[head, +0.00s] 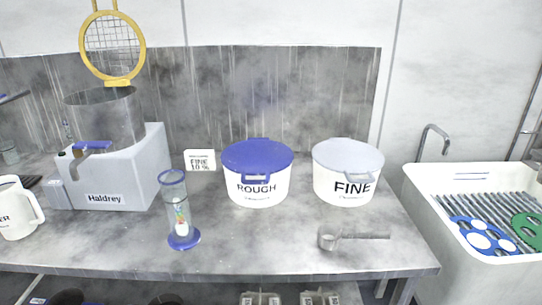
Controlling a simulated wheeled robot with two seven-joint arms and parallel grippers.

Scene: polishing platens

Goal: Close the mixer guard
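The mixer (112,175) stands at the left of the bench, a grey body labelled Haldrey with a cylindrical metal bowl (105,118) on top. Its guard (112,48) is a yellow ring with a wire mesh. The guard stands upright above the back of the bowl, raised off the bowl's open top. A blue handle (92,146) shows on the front of the mixer. Neither of my grippers is in view.
A blue-lidded ROUGH tub (257,188), a white-lidded FINE tub (345,184), a clear cylinder (174,212) on a blue base, a metal scoop (352,237) and a sign (200,160) stand on the bench. A white jug (17,212) is far left. A sink (470,177) is right.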

